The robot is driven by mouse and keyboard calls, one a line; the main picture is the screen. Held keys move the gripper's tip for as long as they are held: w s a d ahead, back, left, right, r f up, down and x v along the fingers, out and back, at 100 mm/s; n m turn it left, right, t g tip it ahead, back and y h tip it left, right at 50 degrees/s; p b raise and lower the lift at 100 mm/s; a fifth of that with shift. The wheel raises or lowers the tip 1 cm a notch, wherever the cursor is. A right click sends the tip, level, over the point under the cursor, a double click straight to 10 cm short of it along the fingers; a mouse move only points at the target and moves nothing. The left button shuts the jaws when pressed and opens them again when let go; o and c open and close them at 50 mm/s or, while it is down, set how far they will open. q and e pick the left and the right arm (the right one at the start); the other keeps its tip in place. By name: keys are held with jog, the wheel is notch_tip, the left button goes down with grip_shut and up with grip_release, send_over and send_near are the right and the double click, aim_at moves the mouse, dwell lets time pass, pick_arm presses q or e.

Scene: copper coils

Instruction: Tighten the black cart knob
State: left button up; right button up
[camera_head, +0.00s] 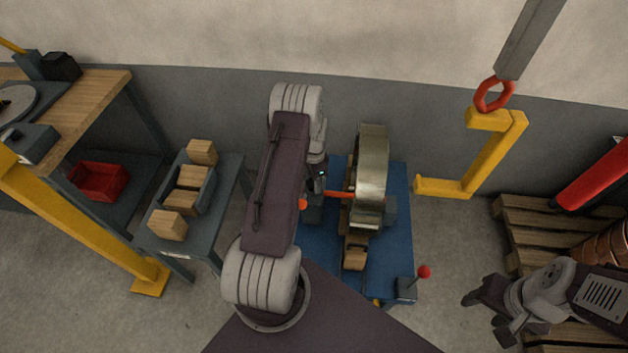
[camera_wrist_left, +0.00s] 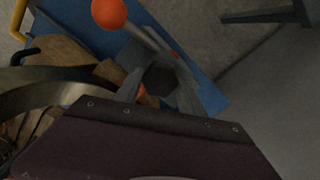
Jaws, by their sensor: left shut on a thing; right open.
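The black knob (camera_wrist_left: 160,80) shows in the left wrist view as a dark, many-sided shape between the two grey fingers of my left gripper (camera_wrist_left: 163,92). The fingers are shut on it from both sides, above the blue cart deck (camera_wrist_left: 205,95). In the head view the blue cart (camera_head: 398,262) carries an upright metal coil (camera_head: 372,150). There my left arm hides the knob and most of the left gripper. My right gripper (camera_head: 486,318) is open and empty at the lower right, apart from the cart.
An orange ball handle (camera_wrist_left: 109,13) is close to the left gripper. A red-topped lever (camera_head: 424,272) stands at the cart's front right corner. A yellow hook (camera_head: 484,160) hangs right of the coil. Pallets (camera_head: 520,222) lie at right; a small table (camera_head: 205,222) stands left.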

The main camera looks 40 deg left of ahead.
pick_arm(q)
jog(key=shift+m, duration=0.5)
jog(key=o, duration=1.4)
notch_tip(320, 180, up, 9)
jog(key=shift+r, duration=0.1)
